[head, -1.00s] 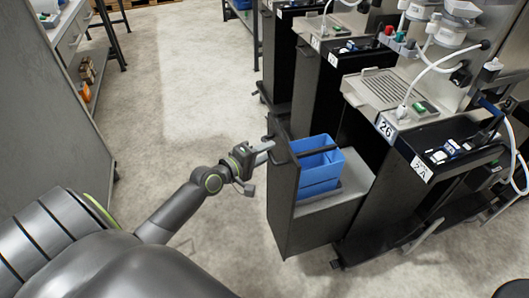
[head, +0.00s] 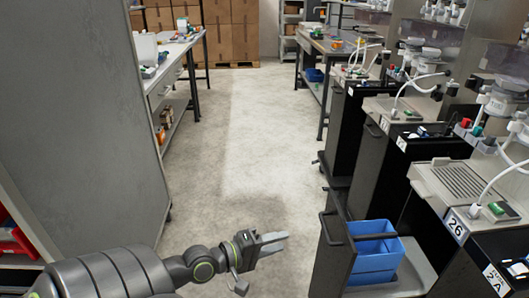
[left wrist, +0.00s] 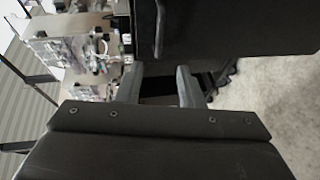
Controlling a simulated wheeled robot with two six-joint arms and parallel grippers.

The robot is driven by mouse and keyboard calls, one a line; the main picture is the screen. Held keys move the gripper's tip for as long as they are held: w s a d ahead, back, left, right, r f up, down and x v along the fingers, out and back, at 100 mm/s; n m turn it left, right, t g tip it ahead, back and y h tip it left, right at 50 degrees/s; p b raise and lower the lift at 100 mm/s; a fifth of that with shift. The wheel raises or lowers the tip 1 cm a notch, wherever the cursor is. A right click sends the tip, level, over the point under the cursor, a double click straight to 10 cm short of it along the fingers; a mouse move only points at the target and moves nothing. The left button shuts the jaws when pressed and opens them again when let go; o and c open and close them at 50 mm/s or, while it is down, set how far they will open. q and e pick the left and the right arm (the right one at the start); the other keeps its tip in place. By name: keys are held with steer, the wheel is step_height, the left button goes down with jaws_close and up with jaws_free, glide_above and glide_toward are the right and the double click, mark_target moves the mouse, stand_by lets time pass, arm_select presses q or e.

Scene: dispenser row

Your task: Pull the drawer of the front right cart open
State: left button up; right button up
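The front right cart (head: 484,264), labelled 26 and 2 A, has its dark drawer (head: 334,262) standing pulled out toward the aisle in the head view. The drawer holds a blue bin (head: 374,262), and a dark bar handle (head: 326,229) is on its front panel. My left gripper (head: 280,243) is left of the handle, apart from it, with nothing in it. In the left wrist view its two fingers (left wrist: 159,80) are spread, and the black drawer front (left wrist: 225,28) with its handle (left wrist: 159,30) lies beyond them. My right gripper is not in view.
More dark carts (head: 366,160) line the right side behind. A tall grey panel (head: 92,100) and a workbench (head: 166,75) stand on the left. The concrete aisle (head: 240,150) between is clear. Cardboard boxes (head: 230,30) are stacked at the far end.

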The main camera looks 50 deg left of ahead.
arm_select(q)
steer(key=shift+v, duration=1.5)
